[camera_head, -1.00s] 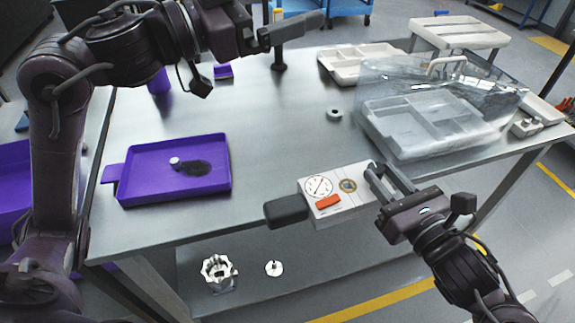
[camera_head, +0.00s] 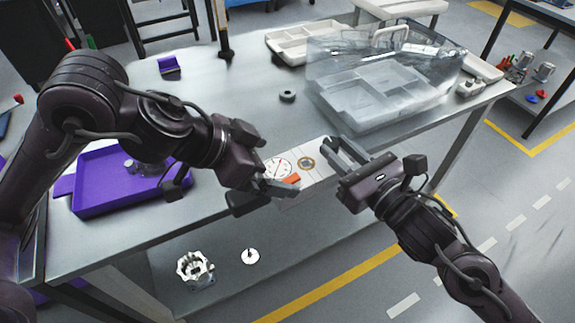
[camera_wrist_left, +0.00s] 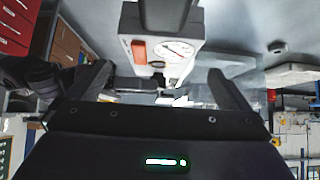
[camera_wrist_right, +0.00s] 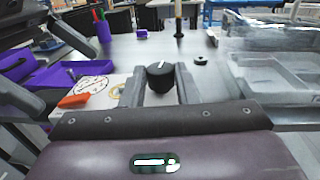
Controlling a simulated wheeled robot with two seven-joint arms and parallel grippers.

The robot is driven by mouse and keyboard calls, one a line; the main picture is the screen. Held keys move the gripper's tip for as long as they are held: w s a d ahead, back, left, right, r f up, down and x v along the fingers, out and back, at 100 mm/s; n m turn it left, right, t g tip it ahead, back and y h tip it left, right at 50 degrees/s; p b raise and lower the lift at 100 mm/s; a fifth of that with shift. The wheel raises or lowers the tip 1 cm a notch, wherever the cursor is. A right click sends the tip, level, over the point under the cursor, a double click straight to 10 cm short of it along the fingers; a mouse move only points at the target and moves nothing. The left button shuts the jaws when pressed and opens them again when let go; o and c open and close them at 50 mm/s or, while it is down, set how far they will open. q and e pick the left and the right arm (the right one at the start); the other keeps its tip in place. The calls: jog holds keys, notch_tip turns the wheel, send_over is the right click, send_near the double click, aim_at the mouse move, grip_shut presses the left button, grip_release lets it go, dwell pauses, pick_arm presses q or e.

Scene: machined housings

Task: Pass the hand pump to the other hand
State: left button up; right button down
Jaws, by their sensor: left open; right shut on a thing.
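The hand pump (camera_head: 310,185) is a white box with a round dial, a brass-rimmed port, an orange-red button and a black grip (camera_head: 246,205). It is held near the table's front edge. My right gripper (camera_head: 338,152) is shut on its right end; the right wrist view shows a black knob (camera_wrist_right: 160,76) between the fingers. My left gripper (camera_head: 273,180) is open beside the dial end, above the black grip, and partly hides the pump. In the left wrist view the pump body (camera_wrist_left: 190,25) and grip (camera_wrist_left: 167,14) show beyond the open fingers (camera_wrist_left: 160,88).
A purple tray (camera_head: 95,200) lies behind my left arm. A clear cover stands over a grey compartment tray (camera_head: 370,105) at the right. A white tray (camera_head: 295,42) and a dark ring (camera_head: 287,96) are farther back. Metal parts (camera_head: 195,268) sit on the lower shelf.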

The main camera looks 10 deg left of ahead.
aim_at(292, 170)
pick_arm(q)
jog(key=x, duration=0.6)
jog(key=shift+w+d+f, duration=0.15)
jog(key=shift+f, duration=0.1)
pick_arm(e)
jog(key=shift+r, duration=0.1)
pick_arm(q)
jog(key=c, duration=1.1)
jog(key=shift+r, duration=0.1)
jog(key=shift+c, duration=0.3)
pick_arm(e)
jog(key=c, duration=1)
grip_release()
jog(key=shift+c, duration=0.2)
